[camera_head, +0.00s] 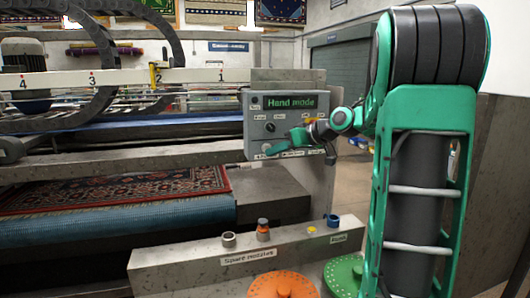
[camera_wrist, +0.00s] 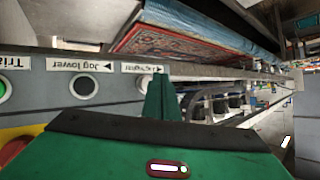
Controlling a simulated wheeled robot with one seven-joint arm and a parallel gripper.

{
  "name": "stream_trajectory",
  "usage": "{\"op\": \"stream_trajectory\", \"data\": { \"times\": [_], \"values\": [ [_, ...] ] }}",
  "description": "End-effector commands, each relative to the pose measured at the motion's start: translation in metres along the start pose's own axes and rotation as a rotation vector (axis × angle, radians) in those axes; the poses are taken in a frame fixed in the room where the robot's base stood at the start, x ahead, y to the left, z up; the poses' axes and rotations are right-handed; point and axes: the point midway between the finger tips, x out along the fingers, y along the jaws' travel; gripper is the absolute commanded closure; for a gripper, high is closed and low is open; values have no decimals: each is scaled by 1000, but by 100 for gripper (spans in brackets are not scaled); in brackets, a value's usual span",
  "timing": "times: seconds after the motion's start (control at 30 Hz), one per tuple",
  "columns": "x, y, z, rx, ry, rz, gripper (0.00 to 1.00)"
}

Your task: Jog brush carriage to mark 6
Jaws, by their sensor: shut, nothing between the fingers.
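The control panel (camera_head: 258,128) is a grey box whose screen (camera_head: 291,103) reads "Hand mode". My gripper (camera_head: 270,149) is shut and empty at the panel's lower edge. In the wrist view the gripper's green fingers (camera_wrist: 160,98) stand before the panel, beside a partly hidden label, and cover what lies behind them. Left of them are a black button (camera_wrist: 83,86) labelled "Jog lower" and another button (camera_wrist: 4,88) labelled "Trial", both upside down. The white scale beam (camera_head: 120,77) shows marks 4 to 1, with a yellow pointer (camera_head: 154,75) near 2. Mark 6 is out of view. I cannot make out the brush carriage clearly.
A patterned rug (camera_head: 120,190) lies on a blue mat (camera_head: 110,226) below the beam. A black cable chain (camera_head: 103,55) loops over it. A ledge (camera_head: 180,258) with nozzles stands in front, beside orange (camera_head: 283,286) and green (camera_head: 343,274) discs. A red knob (camera_wrist: 12,150) is at the panel's side.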

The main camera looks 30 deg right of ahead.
Motion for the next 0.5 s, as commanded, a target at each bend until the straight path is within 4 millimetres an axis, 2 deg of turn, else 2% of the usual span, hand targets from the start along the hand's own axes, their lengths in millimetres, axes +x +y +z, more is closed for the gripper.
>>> {"op": "stream_trajectory", "data": {
  "times": [0.5],
  "values": [
    [-30,-22,21,0,1,1,100]
  ]
}}
